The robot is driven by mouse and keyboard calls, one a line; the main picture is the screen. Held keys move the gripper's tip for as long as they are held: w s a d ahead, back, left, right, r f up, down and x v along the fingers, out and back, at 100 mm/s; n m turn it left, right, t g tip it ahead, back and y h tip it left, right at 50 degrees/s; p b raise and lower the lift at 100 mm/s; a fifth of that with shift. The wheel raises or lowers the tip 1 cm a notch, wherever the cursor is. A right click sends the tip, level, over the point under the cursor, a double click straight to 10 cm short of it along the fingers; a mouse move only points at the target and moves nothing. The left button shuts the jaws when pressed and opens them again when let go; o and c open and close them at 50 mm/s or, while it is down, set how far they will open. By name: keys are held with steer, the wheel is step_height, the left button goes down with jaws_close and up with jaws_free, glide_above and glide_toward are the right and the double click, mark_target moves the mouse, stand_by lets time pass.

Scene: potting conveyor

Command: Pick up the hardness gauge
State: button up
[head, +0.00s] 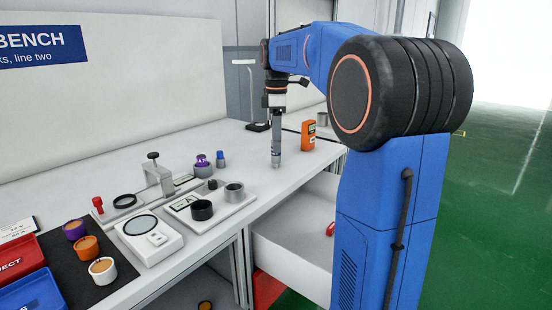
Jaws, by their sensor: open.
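An orange handheld device with a dark display, which looks like the hardness gauge (308,136), stands upright near the right end of the white bench. My gripper (276,160) points straight down over the bench, to the left of the gauge and apart from it. Its fingers show nearly edge-on, so the gap between them is hard to see, and nothing clearly shows held in it. My blue arm reaches in from the right and does not cover the gauge.
A grey cup (322,118) stands behind the gauge. A lamp base (258,126) stands at the back. A clamp stand (155,178), a white scale (148,240) and several small cups fill the bench's left part. An open drawer (290,245) with a red item juts out below.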

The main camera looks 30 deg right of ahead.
steer(key=shift+a+f, duration=0.1)
steer(key=shift+f, duration=1.7)
jaws_close()
